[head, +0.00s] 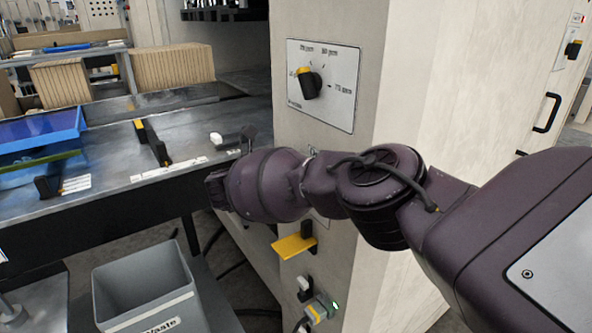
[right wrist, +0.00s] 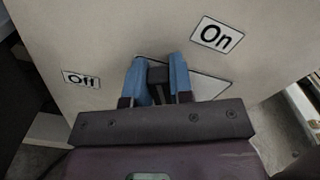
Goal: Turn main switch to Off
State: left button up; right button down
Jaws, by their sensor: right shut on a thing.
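In the right wrist view my right gripper (right wrist: 158,70) has its two blue fingers closed on the black handle of the main switch (right wrist: 157,76). A white plate (right wrist: 207,86) shows behind the fingers. The "Off" label (right wrist: 81,79) is to the left of the fingers and the "On" label (right wrist: 216,35) is to the upper right. The fingers cover much of the handle, and I cannot tell its exact angle. In the head view my right arm crosses in front of the cabinet and hides the switch and fingers. My left gripper is not in view.
A selector dial (head: 311,84) is on the cabinet above my arm. A yellow lever (head: 294,244) juts out below it. A grey waste bin (head: 143,288) stands at lower left. A metal table (head: 190,130) with a blue tray (head: 40,128) is on the left.

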jog(key=shift+w+a+f+n, duration=0.2)
jog(key=shift+f+n, duration=0.05)
jog(key=shift+n, duration=0.15)
jog(key=c, duration=1)
grip_release()
